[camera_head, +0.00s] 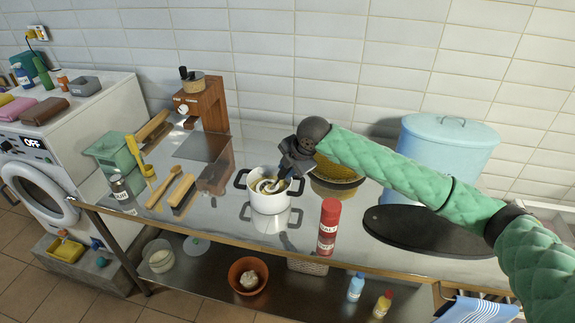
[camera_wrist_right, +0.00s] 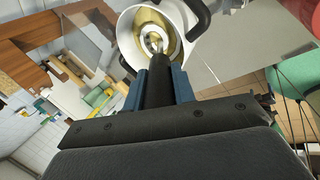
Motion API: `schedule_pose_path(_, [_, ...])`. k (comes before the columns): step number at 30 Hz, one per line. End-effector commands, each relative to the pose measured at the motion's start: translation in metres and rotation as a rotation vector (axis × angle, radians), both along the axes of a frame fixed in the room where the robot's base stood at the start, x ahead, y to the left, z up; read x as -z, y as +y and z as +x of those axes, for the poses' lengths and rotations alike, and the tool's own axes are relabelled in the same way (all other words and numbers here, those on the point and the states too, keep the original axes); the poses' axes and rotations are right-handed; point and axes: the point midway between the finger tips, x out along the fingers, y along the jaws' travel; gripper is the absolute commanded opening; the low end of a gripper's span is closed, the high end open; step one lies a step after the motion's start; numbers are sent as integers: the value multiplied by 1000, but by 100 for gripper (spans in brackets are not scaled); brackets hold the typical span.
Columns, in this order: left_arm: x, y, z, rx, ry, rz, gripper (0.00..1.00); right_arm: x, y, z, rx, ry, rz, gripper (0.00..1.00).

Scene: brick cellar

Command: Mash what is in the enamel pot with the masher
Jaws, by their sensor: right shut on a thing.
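The white enamel pot (camera_head: 268,199) with dark handles stands on the steel table, and yellowish contents show inside it. My right gripper (camera_head: 283,173) is above the pot's right rim, shut on the dark handle of the masher. In the right wrist view the masher handle (camera_wrist_right: 158,82) runs between the blue fingers of my gripper (camera_wrist_right: 159,88) toward the pot (camera_wrist_right: 128,42). The masher's metal head (camera_wrist_right: 154,42) is inside the pot, over or in the contents; how deep I cannot tell. My left gripper does not show.
A red bottle (camera_head: 329,226) stands right of the pot, close to the front edge. Brushes (camera_head: 171,188) and a green scale-like box (camera_head: 112,152) are on the left.

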Motion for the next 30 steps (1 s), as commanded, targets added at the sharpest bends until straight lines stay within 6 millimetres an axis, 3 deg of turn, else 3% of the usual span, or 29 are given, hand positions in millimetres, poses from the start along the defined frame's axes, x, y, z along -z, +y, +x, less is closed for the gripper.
schedule_pose_path(10, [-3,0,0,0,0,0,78,-3,0,0,0,-1,1,3])
schedule_pose_path(22, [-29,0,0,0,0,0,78,-30,0,0,0,-1,1,3])
schedule_pose_path(30, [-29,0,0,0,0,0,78,-30,0,0,0,-1,1,3])
